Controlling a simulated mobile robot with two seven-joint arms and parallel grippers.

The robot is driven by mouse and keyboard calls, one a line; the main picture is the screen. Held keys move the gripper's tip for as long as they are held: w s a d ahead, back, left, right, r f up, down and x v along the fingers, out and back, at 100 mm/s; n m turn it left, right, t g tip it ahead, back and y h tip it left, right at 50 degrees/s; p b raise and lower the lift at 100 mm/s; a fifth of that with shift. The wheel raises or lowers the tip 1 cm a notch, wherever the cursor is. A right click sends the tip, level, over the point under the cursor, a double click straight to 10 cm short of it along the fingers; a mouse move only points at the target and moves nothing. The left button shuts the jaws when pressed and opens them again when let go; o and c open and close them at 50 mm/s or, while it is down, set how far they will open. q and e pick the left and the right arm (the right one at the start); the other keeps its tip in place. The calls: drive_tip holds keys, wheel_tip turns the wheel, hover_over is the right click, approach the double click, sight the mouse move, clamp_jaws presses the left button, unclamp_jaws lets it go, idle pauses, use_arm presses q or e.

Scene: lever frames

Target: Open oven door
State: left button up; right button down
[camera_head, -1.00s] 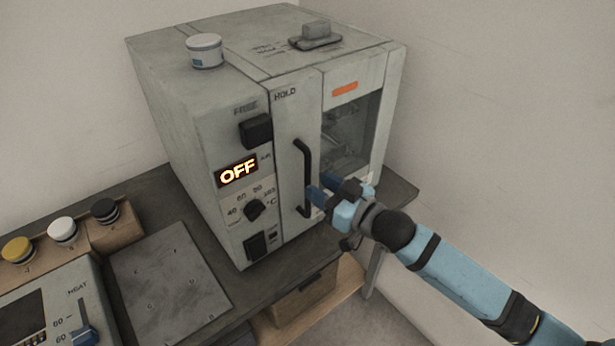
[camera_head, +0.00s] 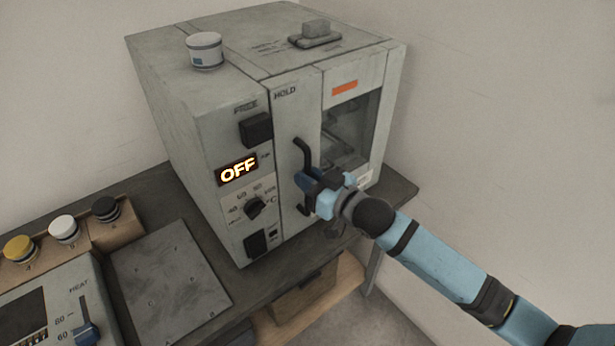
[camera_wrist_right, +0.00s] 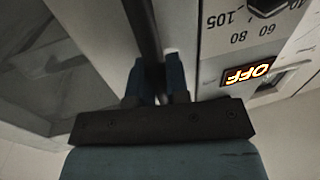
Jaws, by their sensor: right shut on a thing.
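The oven (camera_head: 290,110) is a grey box on the bench, with a windowed door at its right front. The door looks closed. The door's black vertical handle (camera_head: 302,150) stands out beside the window, and it also shows in the right wrist view (camera_wrist_right: 142,25). My right gripper (camera_head: 308,182) is shut on the handle at about its middle, hiding that part. In the right wrist view its blue fingers (camera_wrist_right: 160,80) sit on both sides of the bar. The display (camera_head: 238,171) reads OFF. My left gripper is not in view.
A white round jar (camera_head: 204,50) and a grey block (camera_head: 315,34) sit on the oven's top. A flat metal plate (camera_head: 168,283), a heater panel (camera_head: 60,300) and several capped jars lie to the left. A wall stands close on the right.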

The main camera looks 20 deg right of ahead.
drive_tip(key=s+d+n+g+y, duration=0.6)
drive_tip(key=s+d+g+y, duration=0.1)
drive_tip(key=s+d, duration=0.45)
drive_tip(key=s+d+n+g+y, duration=0.1)
drive_tip(key=s+d+n+g, duration=0.1)
drive_tip(key=d, duration=0.7)
drive_tip(key=s+d+n+g, duration=0.2)
drive_tip(key=d+g, duration=0.3)
drive_tip(key=d, duration=0.3)
drive_tip(key=shift+d+n+y, duration=0.4)
drive_tip(key=shift+n, duration=0.2)
drive_tip(key=c, duration=1.1)
unclamp_jaws()
wheel_tip(320, 180, up, 20)
drive_tip(key=shift+r, duration=0.1)
